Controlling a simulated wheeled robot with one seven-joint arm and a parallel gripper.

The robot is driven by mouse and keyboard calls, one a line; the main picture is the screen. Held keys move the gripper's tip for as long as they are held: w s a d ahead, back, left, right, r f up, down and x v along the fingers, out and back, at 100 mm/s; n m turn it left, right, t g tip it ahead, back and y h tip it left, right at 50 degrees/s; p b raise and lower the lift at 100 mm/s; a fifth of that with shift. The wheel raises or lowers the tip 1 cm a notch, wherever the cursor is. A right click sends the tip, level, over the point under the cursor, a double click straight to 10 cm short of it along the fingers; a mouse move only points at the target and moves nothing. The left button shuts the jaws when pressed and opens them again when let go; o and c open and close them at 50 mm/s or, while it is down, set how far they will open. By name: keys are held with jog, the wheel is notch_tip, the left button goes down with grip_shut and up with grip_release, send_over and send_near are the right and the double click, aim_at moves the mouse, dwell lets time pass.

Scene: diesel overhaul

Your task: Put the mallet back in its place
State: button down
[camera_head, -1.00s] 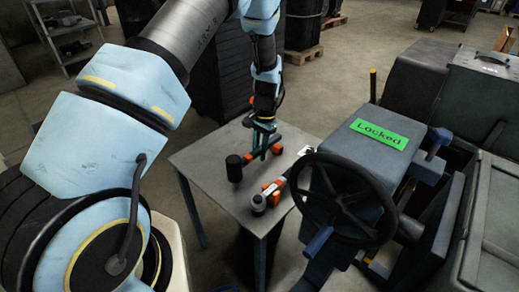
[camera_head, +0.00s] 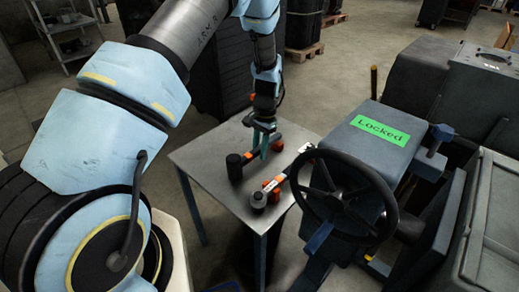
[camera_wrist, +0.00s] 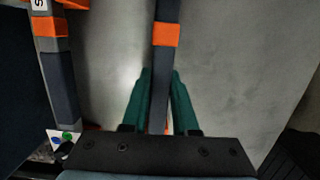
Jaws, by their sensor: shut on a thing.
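The mallet has a black cylindrical head (camera_head: 234,168) that stands at the left part of the grey metal table (camera_head: 207,150). Its dark handle with an orange band runs right from the head to my gripper (camera_head: 264,154). In the wrist view, the dark handle (camera_wrist: 163,75) with its orange band passes between my two green fingertips (camera_wrist: 160,88), which are shut on it. The mallet is at or very near the tabletop; I cannot tell if it touches. The head is out of the wrist view.
Another tool with a round grey head (camera_head: 258,200) and orange parts lies right of the mallet; its handle shows in the wrist view (camera_wrist: 57,70). A black handwheel (camera_head: 347,205) and a machine box with a green "Locked" label (camera_head: 380,131) stand close right of the table.

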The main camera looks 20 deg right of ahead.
jog(key=shift+f+b, duration=0.35)
jog(key=shift+f, duration=0.35)
jog(key=c, duration=0.6)
grip_release()
jog(key=r, duration=0.3)
jog(key=d+r+b, duration=0.1)
jog(key=r, duration=0.3)
jog(key=w+r, duration=0.1)
jog(key=r, duration=0.2)
jog(key=shift+d+r+b, duration=0.3)
jog(key=shift+r+b, duration=0.1)
jog(key=s+a+r+n, duration=0.3)
jog(key=a+r, duration=0.1)
jog(key=a, duration=0.6)
jog(key=s+a+r+n+t+h+p, duration=0.1)
jog(key=s+a+r+n, duration=0.2)
jog(key=a, duration=0.7)
jog(key=s+a+r+n+t+h+p, duration=0.1)
jog(key=s+a+r+n, duration=0.2)
jog(key=a, duration=0.8)
notch_tip(320, 180, up, 3)
jog(key=shift+f+n, duration=0.15)
jog(key=shift+n, duration=0.75)
